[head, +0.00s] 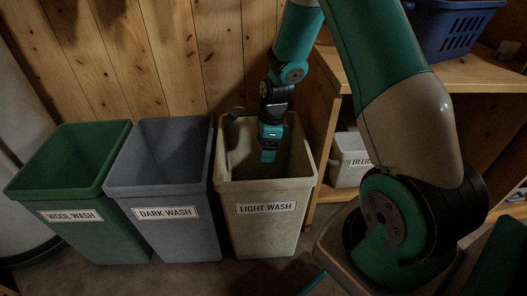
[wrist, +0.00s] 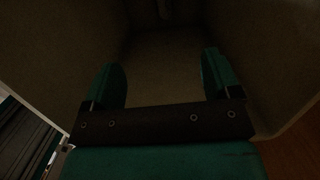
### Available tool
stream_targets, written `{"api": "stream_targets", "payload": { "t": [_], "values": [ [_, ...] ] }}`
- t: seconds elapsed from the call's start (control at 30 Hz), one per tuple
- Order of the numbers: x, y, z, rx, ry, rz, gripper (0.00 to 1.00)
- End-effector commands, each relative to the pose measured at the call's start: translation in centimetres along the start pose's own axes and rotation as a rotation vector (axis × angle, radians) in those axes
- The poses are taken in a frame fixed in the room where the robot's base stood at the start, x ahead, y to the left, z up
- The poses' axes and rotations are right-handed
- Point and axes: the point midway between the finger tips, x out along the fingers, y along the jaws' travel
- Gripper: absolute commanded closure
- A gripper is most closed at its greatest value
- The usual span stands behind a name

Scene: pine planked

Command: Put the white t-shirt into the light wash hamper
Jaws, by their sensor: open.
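The light wash hamper (head: 263,212) is a beige bin with a "LIGHT WASH" label, at the right end of the row in the head view. My gripper (head: 268,156) points down into its mouth. In the wrist view my gripper (wrist: 163,82) is open, with its two green fingers apart and nothing between them. The inner walls and floor of the hamper (wrist: 165,75) surround the fingers, dark and dim. I cannot make out the white t-shirt in either view; a small pale shape at the top of the wrist view is too dim to tell.
The grey dark wash hamper (head: 168,231) stands directly left of the light wash one, and the green wool wash hamper (head: 82,235) is further left. A wooden shelf unit (head: 480,75) at right carries a blue basket (head: 452,32). A white labelled box (head: 346,165) sits lower down.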

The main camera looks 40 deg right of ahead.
Motion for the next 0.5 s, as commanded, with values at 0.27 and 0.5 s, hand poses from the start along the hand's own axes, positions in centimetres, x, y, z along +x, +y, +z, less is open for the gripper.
{"api": "stream_targets", "payload": {
  "t": [0.27, 0.5],
  "values": [
    [-7.8, 0.0, 0.1, 0.001, -0.001, -0.003, 0.17],
    [-11.1, 0.0, 0.0, 0.000, -0.001, -0.001, 0.17]
  ]
}}
